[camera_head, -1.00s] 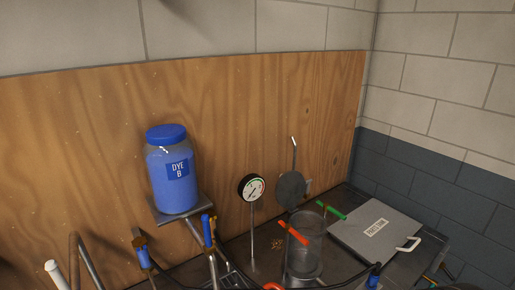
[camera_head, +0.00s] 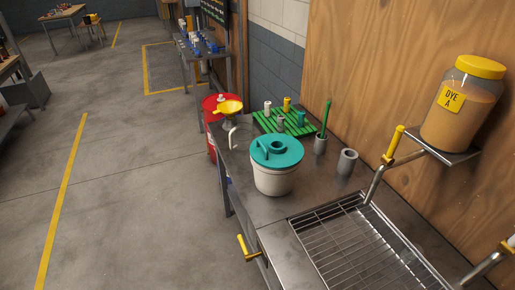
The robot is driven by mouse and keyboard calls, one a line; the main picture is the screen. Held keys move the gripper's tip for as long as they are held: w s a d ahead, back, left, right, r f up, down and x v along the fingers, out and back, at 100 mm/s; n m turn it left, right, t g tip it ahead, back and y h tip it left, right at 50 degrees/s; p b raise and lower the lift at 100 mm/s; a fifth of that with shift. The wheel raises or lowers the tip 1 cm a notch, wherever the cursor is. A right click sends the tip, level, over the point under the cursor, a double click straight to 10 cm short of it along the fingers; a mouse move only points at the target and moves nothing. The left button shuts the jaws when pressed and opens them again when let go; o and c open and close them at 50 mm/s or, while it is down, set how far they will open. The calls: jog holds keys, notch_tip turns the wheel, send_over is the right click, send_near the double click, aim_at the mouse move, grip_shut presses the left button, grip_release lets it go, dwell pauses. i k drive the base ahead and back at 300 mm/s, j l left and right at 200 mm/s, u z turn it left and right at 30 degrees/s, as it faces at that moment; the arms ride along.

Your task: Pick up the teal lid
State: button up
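The teal lid (camera_head: 277,151) sits on top of a white bucket (camera_head: 274,181) on the metal workbench, near the middle of the head view. It is round, with a raised ring-like part and a short raised piece on its top. The lid looks level and covers the bucket's mouth. My gripper is not in view, so its opening and contents cannot be seen.
A metal rack (camera_head: 350,245) lies in front right of the bucket. A Dye A jar (camera_head: 462,105) sits on a shelf. Open floor (camera_head: 130,200) lies left.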

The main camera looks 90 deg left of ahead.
aim_at(274, 150)
jog(key=u, duration=2.85)
jog(key=z, duration=0.4)
jog(key=i+j+z, duration=0.1)
jog(key=z, duration=0.3)
jog(key=j+z, duration=0.15)
jog(key=z, duration=0.3)
jog(key=i+j+z, duration=0.1)
jog(key=z, duration=0.3)
jog(key=i+j+z, duration=0.1)
jog(key=j+z, duration=0.15)
jog(key=j, duration=0.55)
jog(key=j+z, duration=0.25)
jog(key=j, duration=0.55)
jog(key=j+z, duration=0.2)
jog(key=j, duration=0.55)
jog(key=k+j+z, duration=0.25)
jog(key=j, duration=0.55)
jog(key=i, duration=0.1)
